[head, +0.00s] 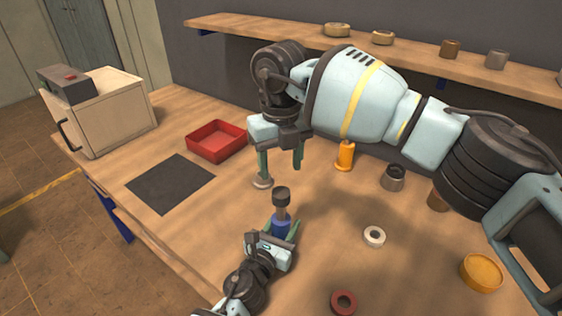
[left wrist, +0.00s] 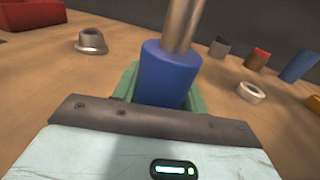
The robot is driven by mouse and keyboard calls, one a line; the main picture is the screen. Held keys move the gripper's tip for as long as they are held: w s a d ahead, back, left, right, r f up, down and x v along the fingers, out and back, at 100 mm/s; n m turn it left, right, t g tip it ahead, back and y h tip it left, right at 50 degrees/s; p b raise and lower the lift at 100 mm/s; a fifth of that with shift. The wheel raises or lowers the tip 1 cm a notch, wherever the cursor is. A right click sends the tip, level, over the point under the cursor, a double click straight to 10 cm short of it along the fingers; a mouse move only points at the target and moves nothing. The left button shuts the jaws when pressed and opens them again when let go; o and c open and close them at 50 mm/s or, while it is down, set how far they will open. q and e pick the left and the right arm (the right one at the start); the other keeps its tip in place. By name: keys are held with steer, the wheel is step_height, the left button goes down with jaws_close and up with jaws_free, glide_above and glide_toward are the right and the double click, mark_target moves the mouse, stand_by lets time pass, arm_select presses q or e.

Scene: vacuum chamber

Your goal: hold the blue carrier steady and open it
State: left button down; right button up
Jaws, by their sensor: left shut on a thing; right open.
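The blue carrier (head: 282,229) stands upright at the front of the bench, with a metal stem and a dark cap (head: 281,194) above it. My left gripper (head: 280,236) is shut around its blue body. In the left wrist view the blue body (left wrist: 167,75) sits between the green fingers, with the metal stem (left wrist: 183,24) rising out of frame; the cap is not visible there. My right gripper (head: 281,164) is open and empty, pointing down above and behind the cap, apart from it. The carrier's lower end is hidden by my left gripper.
A small metal flanged piece (head: 262,182) lies near one right fingertip. A red tray (head: 194,143), black mat (head: 170,184) and beige box (head: 118,112) are left. An orange piece (head: 345,157), grey cup (head: 393,178), white ring (head: 374,237), red ring (head: 343,302) and yellow lid (head: 482,272) are right.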

mark_target(281, 192)
steer(key=m, duration=1.2)
steer(key=shift+m, duration=0.3)
steer(key=m, duration=0.4)
steer(key=shift+f, duration=4.05)
steer(key=shift+c, duration=0.3)
